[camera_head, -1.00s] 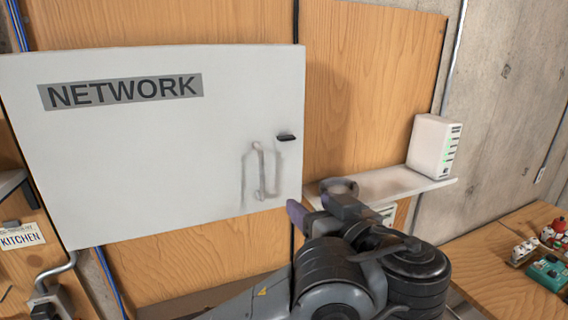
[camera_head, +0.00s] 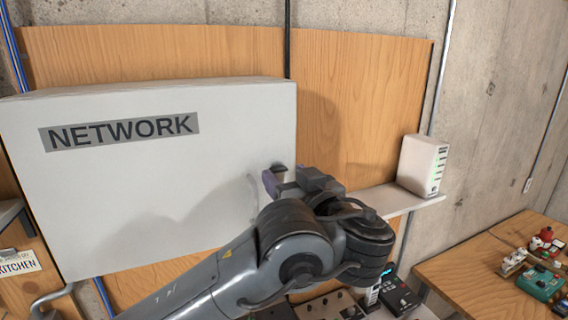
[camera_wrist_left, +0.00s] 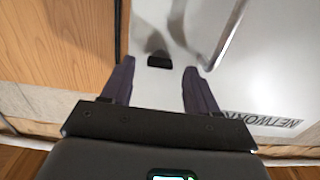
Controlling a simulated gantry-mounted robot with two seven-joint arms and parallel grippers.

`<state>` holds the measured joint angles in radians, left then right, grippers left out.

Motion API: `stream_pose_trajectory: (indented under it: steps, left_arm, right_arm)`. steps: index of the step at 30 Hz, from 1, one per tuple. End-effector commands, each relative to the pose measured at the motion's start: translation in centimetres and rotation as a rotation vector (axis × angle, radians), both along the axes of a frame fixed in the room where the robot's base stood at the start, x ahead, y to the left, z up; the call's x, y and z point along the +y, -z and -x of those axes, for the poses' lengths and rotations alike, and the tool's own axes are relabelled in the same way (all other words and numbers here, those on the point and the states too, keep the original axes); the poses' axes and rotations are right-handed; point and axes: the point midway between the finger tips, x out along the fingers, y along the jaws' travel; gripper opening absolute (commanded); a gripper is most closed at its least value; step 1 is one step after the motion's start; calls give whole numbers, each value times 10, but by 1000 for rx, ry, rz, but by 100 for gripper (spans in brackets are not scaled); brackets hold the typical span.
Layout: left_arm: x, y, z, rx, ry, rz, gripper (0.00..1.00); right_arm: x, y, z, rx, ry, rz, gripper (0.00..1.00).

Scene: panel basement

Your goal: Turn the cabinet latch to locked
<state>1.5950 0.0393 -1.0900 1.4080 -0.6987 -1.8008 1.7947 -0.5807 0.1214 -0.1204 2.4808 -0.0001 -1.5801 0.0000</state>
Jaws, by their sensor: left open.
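The white cabinet (camera_head: 110,200) carries a grey NETWORK label. Its small black latch (camera_head: 279,168) sits near the right edge of the door, partly behind my left gripper (camera_head: 279,182) in the head view. In the left wrist view the latch (camera_wrist_left: 158,61) shows as a short dark bar between the two purple-grey fingertips of my left gripper (camera_wrist_left: 158,68). The gripper is open, with a visible gap on either side of the latch. I cannot tell whether the fingers are level with it in depth. My right gripper is not in view.
A metal handle (camera_wrist_left: 230,35) on the door is beside the latch in the left wrist view. A shelf (camera_head: 400,200) with a white router (camera_head: 423,165) is to the right. A wooden table (camera_head: 470,270) with small items stands at lower right.

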Motion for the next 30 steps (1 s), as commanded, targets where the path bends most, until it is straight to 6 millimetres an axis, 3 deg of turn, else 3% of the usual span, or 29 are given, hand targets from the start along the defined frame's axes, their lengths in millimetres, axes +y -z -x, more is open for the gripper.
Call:
stream_pose_trajectory:
  steps: [6,17,27,30]
  left_arm:
    - [6,-1,-14,-1,0,0,60]
    - [8,0,-17,0,0,1,58]
    - [7,0,-17,0,0,1,6]
    - [7,0,-17,0,0,0,4]
  right_arm:
    - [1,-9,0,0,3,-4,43]
    - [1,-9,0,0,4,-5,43]
    - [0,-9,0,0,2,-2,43]
    - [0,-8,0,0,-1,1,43]
